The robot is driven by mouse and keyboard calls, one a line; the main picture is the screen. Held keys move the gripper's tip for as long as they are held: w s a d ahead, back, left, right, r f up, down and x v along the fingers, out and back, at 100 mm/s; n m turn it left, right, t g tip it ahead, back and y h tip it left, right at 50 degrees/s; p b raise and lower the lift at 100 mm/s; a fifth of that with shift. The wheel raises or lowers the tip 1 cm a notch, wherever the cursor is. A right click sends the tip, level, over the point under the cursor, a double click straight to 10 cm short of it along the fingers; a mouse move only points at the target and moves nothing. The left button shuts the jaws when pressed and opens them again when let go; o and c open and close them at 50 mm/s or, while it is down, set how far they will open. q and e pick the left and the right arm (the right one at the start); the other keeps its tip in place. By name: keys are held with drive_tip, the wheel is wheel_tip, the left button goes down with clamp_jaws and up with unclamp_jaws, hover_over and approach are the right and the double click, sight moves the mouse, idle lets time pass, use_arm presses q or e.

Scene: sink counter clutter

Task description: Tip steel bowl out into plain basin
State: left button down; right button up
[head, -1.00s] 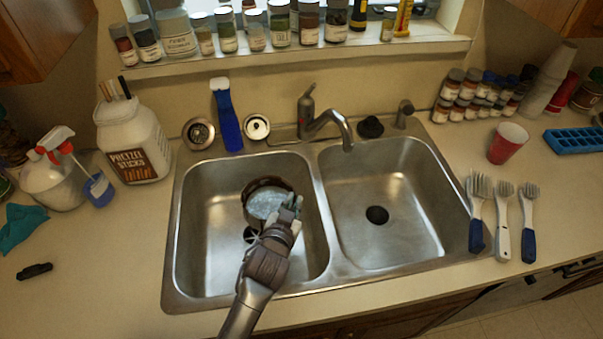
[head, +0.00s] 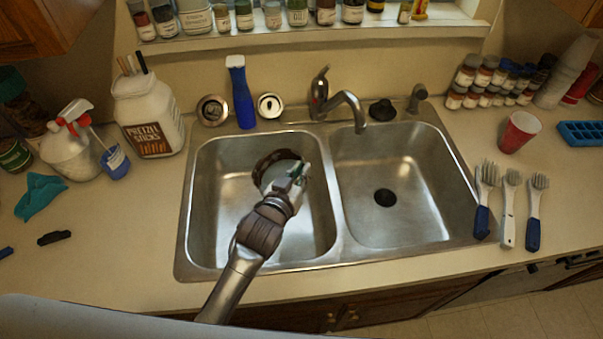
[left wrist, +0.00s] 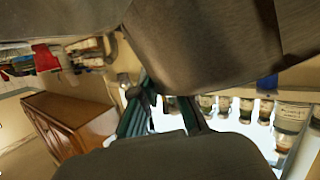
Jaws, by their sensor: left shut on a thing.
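The steel bowl (head: 275,175) is over the left basin (head: 222,195) of the double sink in the head view, tilted, with a dark brownish rim band and a pale inside. My left gripper (head: 298,177) is shut on its right edge; the fingers partly hide the bowl. In the left wrist view a large grey metal surface, likely the bowl (left wrist: 200,45), fills the top, with the gripper fingers (left wrist: 165,112) below it. The right basin (head: 415,170) is empty, its dark drain showing. Whether anything is left in the bowl I cannot tell. My right gripper is not in view.
A faucet (head: 345,105) stands behind the sink divider. A blue bottle-like tool (head: 240,95) stands at the back rim. Several brushes (head: 510,205) lie right of the sink, a red cup (head: 518,132) beyond. A pretzel jar (head: 150,120) and spray bottle (head: 72,150) stand left.

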use_arm(q)
drive_tip(key=shift+a+r+n+h, duration=0.15)
drive_tip(key=shift+a+r+n, duration=0.15)
drive_tip(key=shift+r, duration=0.2)
drive_tip(key=shift+a+r+n+h, duration=0.15)
drive_tip(key=shift+r+n, duration=0.25)
drive_tip(key=shift+r, duration=0.05)
drive_tip(key=shift+w+a+r+n+t+h+b, duration=0.15)
drive_tip(key=shift+a+r+n+t+h+b, duration=0.2)
drive_tip(key=shift+a+r+n+b, duration=0.4)
drive_tip(key=a+r+n+t+h+b, duration=0.1)
drive_tip(key=a+n+t+b, duration=0.1)
drive_tip(key=a+n+b, duration=0.4)
drive_tip(key=shift+w+a+r+n+b, duration=0.3)
drive_tip(key=shift+a+r+n, duration=0.1)
drive_tip(key=shift+a+n, duration=0.9)
